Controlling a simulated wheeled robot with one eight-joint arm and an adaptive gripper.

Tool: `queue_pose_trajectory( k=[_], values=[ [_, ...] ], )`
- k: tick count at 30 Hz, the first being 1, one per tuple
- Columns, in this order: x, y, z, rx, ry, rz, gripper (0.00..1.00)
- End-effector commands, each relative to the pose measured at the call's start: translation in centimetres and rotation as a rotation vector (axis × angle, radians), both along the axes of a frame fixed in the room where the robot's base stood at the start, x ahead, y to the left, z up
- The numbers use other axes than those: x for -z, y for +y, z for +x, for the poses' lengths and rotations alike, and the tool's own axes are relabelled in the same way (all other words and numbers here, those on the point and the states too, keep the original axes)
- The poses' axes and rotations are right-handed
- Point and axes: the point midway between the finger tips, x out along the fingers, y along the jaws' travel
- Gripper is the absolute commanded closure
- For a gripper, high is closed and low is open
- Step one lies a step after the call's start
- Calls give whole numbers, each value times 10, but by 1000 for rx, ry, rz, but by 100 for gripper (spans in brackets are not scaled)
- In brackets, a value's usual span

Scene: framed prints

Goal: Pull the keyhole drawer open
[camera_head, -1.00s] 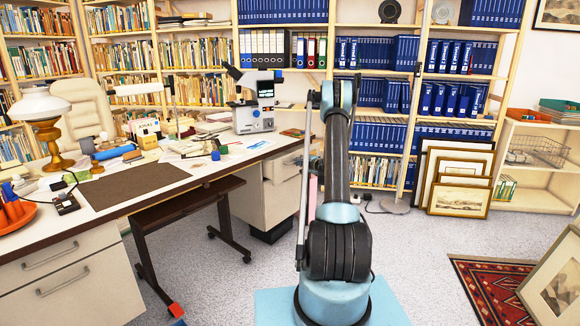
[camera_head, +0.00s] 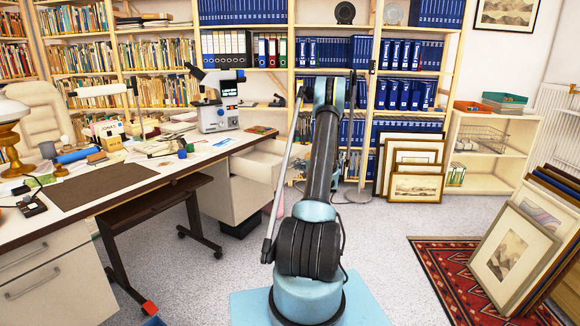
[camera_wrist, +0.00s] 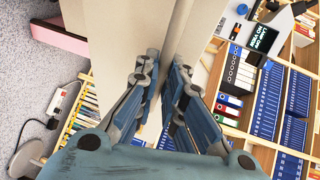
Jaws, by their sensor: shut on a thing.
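The keyhole drawer (camera_head: 258,166) is a pale cream box at the top of the desk's far pedestal, and it stands out from under the desktop. Its front is partly hidden behind my arm. In the wrist view a cream panel (camera_wrist: 177,35), which looks like the drawer front, runs between my fingers. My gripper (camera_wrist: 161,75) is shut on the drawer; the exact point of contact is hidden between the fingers. The keyhole itself does not show. In the head view my gripper is hidden behind my arm.
The desk (camera_head: 150,180) fills the left, with a microscope (camera_head: 217,103) on its far end. Framed prints (camera_head: 416,186) lean against the shelves behind. More prints (camera_head: 515,255) stand on a red rug (camera_head: 440,280) at right.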

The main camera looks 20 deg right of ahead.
Motion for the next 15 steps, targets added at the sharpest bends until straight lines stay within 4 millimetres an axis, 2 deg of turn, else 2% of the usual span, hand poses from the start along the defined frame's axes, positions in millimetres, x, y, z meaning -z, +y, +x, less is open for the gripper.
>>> queue_pose_trajectory(
  k=[1, 3, 15],
  values=[
    [1, -7, -2, 9, 0, -3, 100],
    [1, -9, -4, 8, 0, -3, 100],
    [0, -9, -6, 6, -1, -3, 100]
  ],
)
